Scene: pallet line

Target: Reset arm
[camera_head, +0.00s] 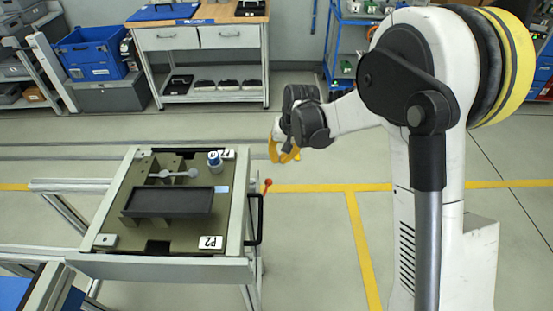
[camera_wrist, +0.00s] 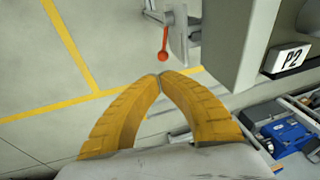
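My gripper (camera_wrist: 160,76) shows in the wrist view as two yellow ridged fingers whose tips meet, with nothing between them. In the head view my gripper (camera_head: 282,158) hangs in the air to the right of the pallet cart, apart from it. My white and black arm reaches in from the right. The pallet (camera_head: 190,235) on the cart carries a black tray, a grey spoon-shaped part and a small white and blue container.
The cart's black handle (camera_head: 257,220) and a red-knobbed lever (camera_head: 267,184) are close to my gripper; the red knob (camera_wrist: 163,57) also shows in the wrist view. Floor around my gripper is clear.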

